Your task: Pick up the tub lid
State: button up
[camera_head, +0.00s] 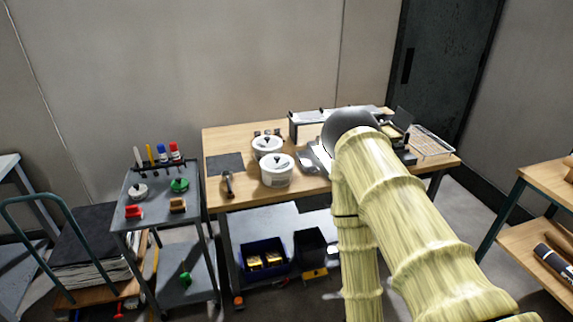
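Two white tubs stand on the wooden workbench. The front tub (276,177) has a white lid (283,163) with a small dark knob. The rear tub (266,153) also has a pale lid (260,142) with a dark knob. Both lids appear to sit on their tubs. I cannot tell which lid the task names. My thick pale-yellow arm rises on the right and bends at a dark grey joint, to the right of the tubs in the picture. My gripper is not visible.
The workbench (220,141) also holds a dark mat (226,163), a brush-like tool (229,184), a long box (308,128) at the back and a wire rack (432,143). A grey cart (155,197) with markers stands left. Blue (252,269) and black bins sit below.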

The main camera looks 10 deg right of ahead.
aim_at(274, 163)
jog(key=z, duration=0.2)
jog(key=i, duration=0.85)
jog(key=u, duration=0.15)
